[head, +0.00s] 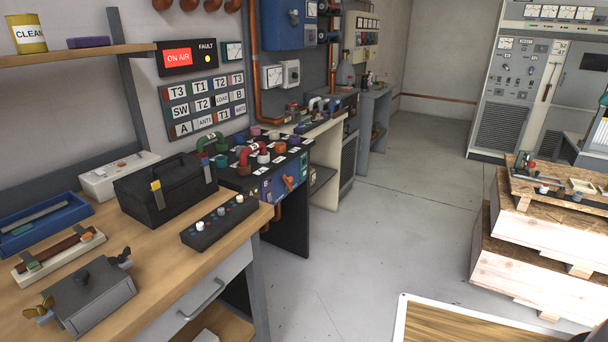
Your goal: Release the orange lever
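A small orange lever (288,183) shows on the blue front panel (268,189) of the dark patch bench, in the middle of the head view. It looks tilted, but it is too small to tell its exact setting. Red and green pipe links (249,152) and several coloured sockets stand on the bench top above it. My gripper is not in view, and nothing is seen touching the lever.
A wooden workbench (180,262) at the left holds a black toolbox (165,186), a knob box (220,219) and a grey box (90,296). Wooden crates (540,237) stand at the right. A framed wooden panel (470,324) is at the bottom. The grey floor between is clear.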

